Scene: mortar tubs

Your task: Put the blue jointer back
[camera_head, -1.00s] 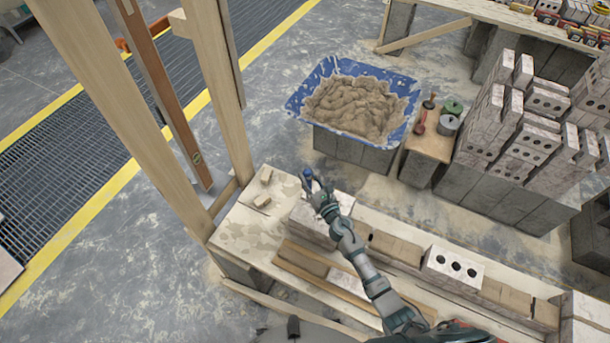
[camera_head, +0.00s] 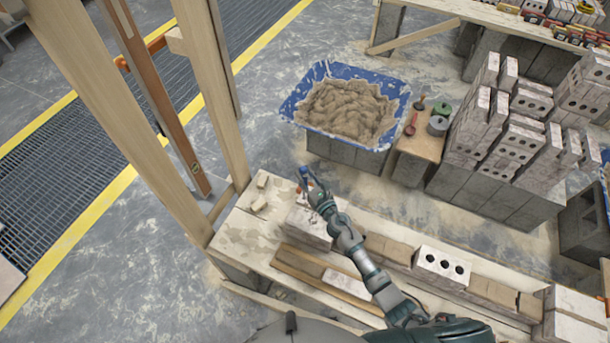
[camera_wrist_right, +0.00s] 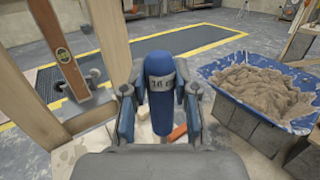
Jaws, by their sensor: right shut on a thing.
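The blue jointer (camera_wrist_right: 160,85) is held upright between the fingers of my right gripper (camera_wrist_right: 160,105) in the right wrist view. Its blue handle carries a pale band with dark marks; its lower part is hidden by the gripper. In the head view my right gripper (camera_head: 309,182) is shut on the jointer (camera_head: 304,172), above the left part of the plank bench (camera_head: 235,232), near the end of the brick row. My left gripper is not in view.
A blue mortar tub (camera_head: 391,126) stands on blocks behind the bench. A small wooden stand (camera_head: 421,147) beside it holds several tools and a green-topped can (camera_head: 438,125). Stacked bricks (camera_head: 500,140) rise at right. Timber posts (camera_head: 215,100) stand close at left.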

